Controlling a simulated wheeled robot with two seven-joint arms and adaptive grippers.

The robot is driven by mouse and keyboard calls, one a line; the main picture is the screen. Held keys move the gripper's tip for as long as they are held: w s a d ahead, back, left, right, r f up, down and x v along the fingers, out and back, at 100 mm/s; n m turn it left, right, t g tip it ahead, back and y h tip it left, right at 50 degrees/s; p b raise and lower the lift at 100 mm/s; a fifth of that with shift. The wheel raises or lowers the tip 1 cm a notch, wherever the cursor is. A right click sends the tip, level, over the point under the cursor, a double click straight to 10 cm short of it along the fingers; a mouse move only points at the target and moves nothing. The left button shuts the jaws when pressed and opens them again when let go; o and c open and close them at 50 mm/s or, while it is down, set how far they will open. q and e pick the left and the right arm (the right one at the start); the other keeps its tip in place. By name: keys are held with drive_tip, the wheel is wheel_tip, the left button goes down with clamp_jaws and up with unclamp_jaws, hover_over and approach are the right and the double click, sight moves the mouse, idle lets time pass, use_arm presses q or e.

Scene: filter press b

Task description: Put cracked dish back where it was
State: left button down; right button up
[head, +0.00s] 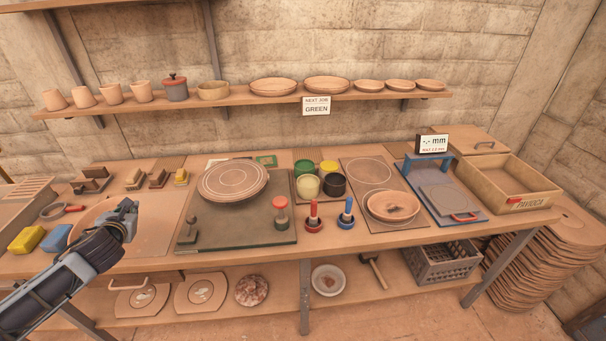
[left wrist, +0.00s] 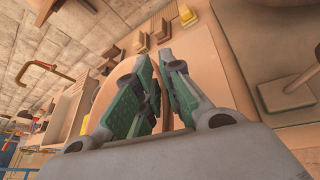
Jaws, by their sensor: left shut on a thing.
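A reddish-brown dish (head: 392,211) with a small dark mark sits on a round disc on the grey board right of centre. I cannot tell whether that mark is a crack. My right gripper is not in view.
A round ringed plate (head: 233,181) stands on the dark green mat (head: 240,237). Several paint pots, a blue-framed gauge (head: 445,195) and a wooden box (head: 510,190) lie further right. Yellow and blue sponges (head: 27,240) are near my left arm. Bowls line the wall shelf (head: 230,98).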

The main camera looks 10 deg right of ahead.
use_arm(q)
drive_tip(key=s+d+r+m+h, duration=0.2)
drive_tip(key=s+d+r, duration=0.1)
drive_tip(key=d, duration=0.7)
drive_tip(key=s+d+f, duration=0.3)
drive_tip(key=s+f, duration=0.3)
drive_tip(key=f, duration=0.2)
drive_tip(key=s+d+f, duration=0.3)
drive_tip(key=s+f, duration=0.4)
drive_tip(key=f, duration=0.1)
drive_tip(key=shift+d+h, duration=0.3)
